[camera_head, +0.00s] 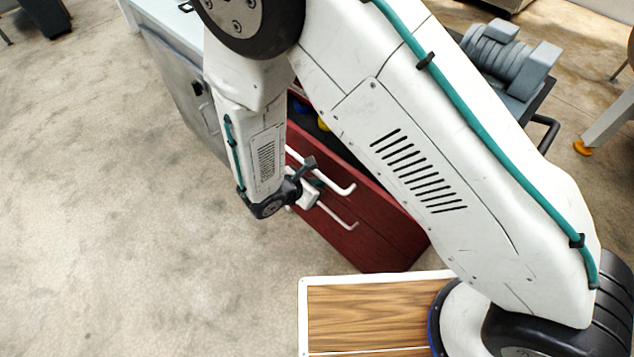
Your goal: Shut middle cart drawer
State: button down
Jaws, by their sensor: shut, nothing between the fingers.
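The red cart (385,232) stands in the middle, partly hidden behind my arm. Two white bar handles show on its front, an upper one (338,186) and a lower one (338,217). A dark opening with blue and yellow items (322,124) shows behind the upper front, so a drawer there looks open. My arm hides much of the cart, and I cannot tell which drawer is the middle one or how far out it stands. My gripper (310,180) is shut and empty, close in front of the handles. I cannot tell whether it touches them.
A grey cabinet (178,75) with a pale top stands behind at the left. A grey machine (505,60) sits at the upper right, with a black bar handle (547,132) below it. The concrete floor (120,220) at left is clear.

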jog(key=s+a+f+v, duration=0.1)
jog(key=f+v, duration=0.1)
jog(key=v, duration=1)
jog(key=shift+s+a, duration=0.25)
jog(key=shift+a, duration=0.1)
jog(key=s+d+r+m+g+y, duration=0.2)
jog(key=s+d+r+m, duration=0.2)
jog(key=d+r+m, duration=0.5)
jog(key=s+d+r+m+g+y, duration=0.1)
jog(key=s+d+r+m+y, duration=0.2)
jog(key=d+r+m, duration=0.5)
jog(key=s+d+r+m+g+y, duration=0.2)
jog(key=s+d+r+m, duration=0.3)
jog(key=d+r+m, duration=0.4)
jog(key=d+r, duration=0.7)
jog(key=shift+s+r+m+g, duration=0.15)
jog(key=shift+s+m+g, duration=0.15)
jog(key=shift+s, duration=0.1)
